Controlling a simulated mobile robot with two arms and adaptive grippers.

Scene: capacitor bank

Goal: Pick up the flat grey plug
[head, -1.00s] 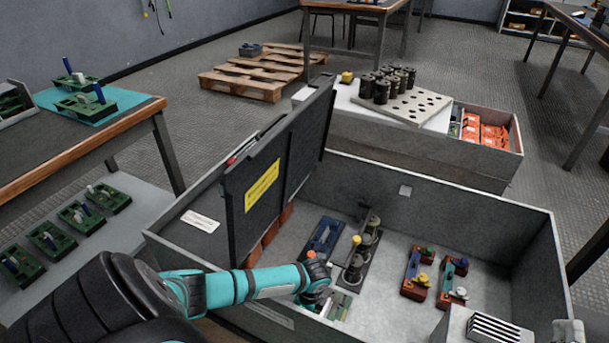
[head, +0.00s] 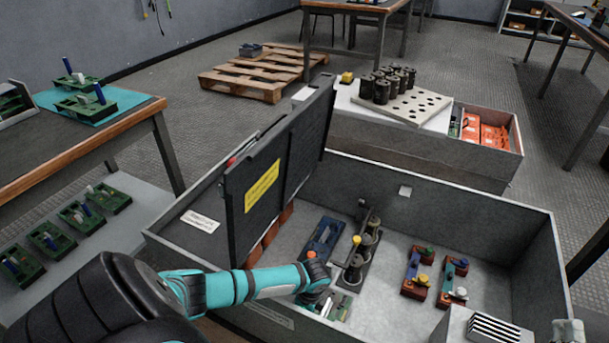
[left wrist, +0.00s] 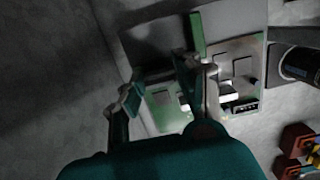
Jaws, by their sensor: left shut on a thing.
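My left gripper (left wrist: 160,95) reaches down into the open grey cabinet (head: 480,187), over the green board (head: 340,308) near its front wall. In the left wrist view the board (left wrist: 160,112) lies beneath the fingers, with pale grey fittings on it. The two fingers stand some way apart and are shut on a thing. A dim grey shape between them is probably the flat grey plug (left wrist: 155,74); its outline is blurred and partly hidden. In the head view the wrist hides most of the grip. A pale shape at the lower right edge may be my right gripper (head: 568,331).
A blue block (head: 322,238), a lever with a yellow knob (head: 356,240) and dark cylinders are close by.

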